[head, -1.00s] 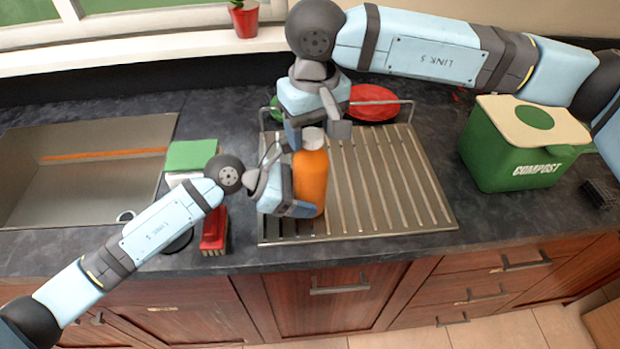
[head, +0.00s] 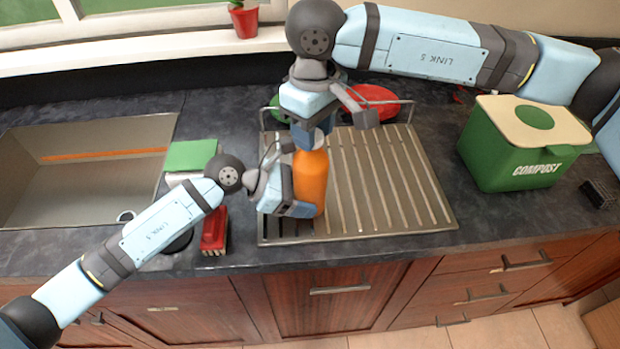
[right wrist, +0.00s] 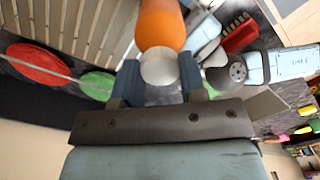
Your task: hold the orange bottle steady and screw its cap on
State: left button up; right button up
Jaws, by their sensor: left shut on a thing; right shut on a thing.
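The orange bottle (head: 311,178) stands upright on the ribbed metal drainer. It also shows in the right wrist view (right wrist: 160,24). My left gripper (head: 300,196) is shut on the bottle's body from the left side. The pale cap (right wrist: 159,68) sits at the bottle's top, between the two fingers of my right gripper (right wrist: 160,82). My right gripper (head: 318,136) points down over the bottle and is shut on the cap. In the head view it hides most of the cap. I cannot tell how far the threads are engaged.
The drainer (head: 400,185) has a raised wire rail and holds a red plate (head: 377,98) and a green one at the back. A red brush (head: 214,230), a green sponge (head: 191,155) and the sink (head: 80,185) are left. A green compost bin (head: 515,150) stands right.

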jog(key=m, duration=0.4)
jog(key=shift+a, duration=0.1)
jog(key=m, duration=0.9)
jog(key=shift+m, duration=0.3)
jog(key=m, duration=0.4)
jog(key=shift+m, duration=0.4)
jog(key=o, duration=0.9)
jog(key=shift+r, duration=0.1)
jog(key=shift+r, duration=2.4)
